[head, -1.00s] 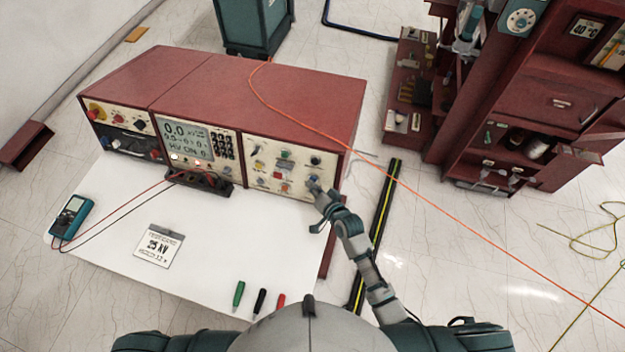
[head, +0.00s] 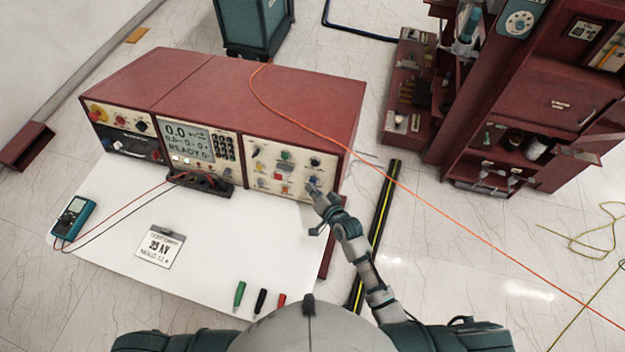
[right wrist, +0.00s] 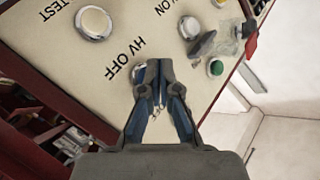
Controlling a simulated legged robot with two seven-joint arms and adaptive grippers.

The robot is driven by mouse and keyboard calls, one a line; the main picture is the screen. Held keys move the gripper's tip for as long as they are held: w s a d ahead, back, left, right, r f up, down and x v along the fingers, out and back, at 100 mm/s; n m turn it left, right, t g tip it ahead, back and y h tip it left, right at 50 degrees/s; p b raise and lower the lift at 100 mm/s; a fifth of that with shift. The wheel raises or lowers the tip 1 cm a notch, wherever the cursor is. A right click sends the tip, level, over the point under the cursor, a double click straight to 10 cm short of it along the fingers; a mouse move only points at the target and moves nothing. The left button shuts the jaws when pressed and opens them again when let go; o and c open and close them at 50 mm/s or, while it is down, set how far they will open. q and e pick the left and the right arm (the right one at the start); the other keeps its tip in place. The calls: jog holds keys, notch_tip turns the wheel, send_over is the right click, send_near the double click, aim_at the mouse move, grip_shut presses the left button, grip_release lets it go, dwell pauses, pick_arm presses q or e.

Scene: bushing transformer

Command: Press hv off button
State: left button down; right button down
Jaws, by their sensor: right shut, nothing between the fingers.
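The "HV OFF" label (right wrist: 127,60) is on the cream control panel (head: 262,158) of the red console. In the head view my right gripper (head: 313,187) is at the panel's lower right. The console display (head: 186,142) reads "READY". My left gripper is not in view.
The HV ON button (right wrist: 194,22) and the TEST button (right wrist: 93,24) sit close by on the panel. An orange cable (head: 330,138) crosses the console's top.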

jog(key=shift+s, duration=0.25)
jog(key=shift+a, duration=0.1)
jog(key=shift+s+a+r+p, duration=0.2)
jog(key=shift+s+a+p, duration=0.05)
jog(key=shift+s+p, duration=0.5)
jog(key=shift+s+a+r+p, duration=0.2)
jog(key=shift+s+p, duration=0.4)
jog(key=shift+s, duration=0.2)
jog(key=shift+s+a+r+p, duration=0.2)
jog(key=shift+s+a+p, duration=0.05)
jog(key=shift+s+p, duration=0.5)
dwell(1.6)
